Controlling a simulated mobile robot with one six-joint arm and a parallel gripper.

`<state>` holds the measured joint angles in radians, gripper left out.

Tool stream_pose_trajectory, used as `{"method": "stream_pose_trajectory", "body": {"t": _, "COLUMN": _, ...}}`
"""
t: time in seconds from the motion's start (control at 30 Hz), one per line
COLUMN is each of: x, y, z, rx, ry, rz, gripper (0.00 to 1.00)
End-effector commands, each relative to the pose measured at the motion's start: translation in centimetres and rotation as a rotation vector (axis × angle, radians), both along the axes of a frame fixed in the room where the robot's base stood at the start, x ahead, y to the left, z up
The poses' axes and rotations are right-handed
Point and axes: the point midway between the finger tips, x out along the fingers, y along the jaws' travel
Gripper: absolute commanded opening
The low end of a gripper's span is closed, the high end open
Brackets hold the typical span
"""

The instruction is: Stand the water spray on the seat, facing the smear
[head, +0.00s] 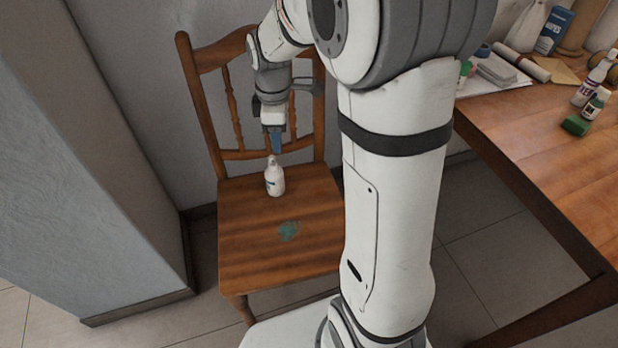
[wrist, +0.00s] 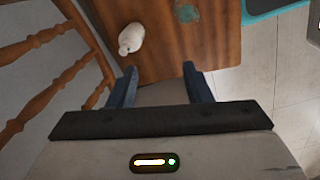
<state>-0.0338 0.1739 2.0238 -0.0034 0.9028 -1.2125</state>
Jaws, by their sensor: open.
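The white spray bottle (head: 274,180) stands upright on the wooden chair seat (head: 245,248), towards the backrest. In the wrist view the bottle (wrist: 131,38) is beyond the fingertips, left of centre. I cannot tell for sure which way its nozzle points. A teal smear (head: 289,231) lies on the seat in front of the bottle and a little to its right; it also shows in the wrist view (wrist: 186,12). My gripper (head: 275,146) is just above and behind the bottle. Its blue fingers (wrist: 160,78) are spread, with nothing between them.
The slatted chair back (head: 232,115) rises close behind my gripper. A wooden table (head: 545,130) on the right holds small bottles (head: 595,100), a green block (head: 576,125) and other supplies. A grey wall block (head: 90,160) stands left of the chair. The seat around the smear is otherwise clear.

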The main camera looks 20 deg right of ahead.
Motion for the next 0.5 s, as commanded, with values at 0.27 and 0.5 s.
{"method": "stream_pose_trajectory", "body": {"t": 0.27, "x": -11.8, "y": 0.0, "z": 3.1, "rx": 0.046, "ry": -0.047, "rz": -0.724, "gripper": 0.45}}
{"method": "stream_pose_trajectory", "body": {"t": 0.5, "x": -18.2, "y": 0.0, "z": 2.7, "rx": 0.085, "ry": -0.065, "rz": -1.143, "gripper": 0.45}}
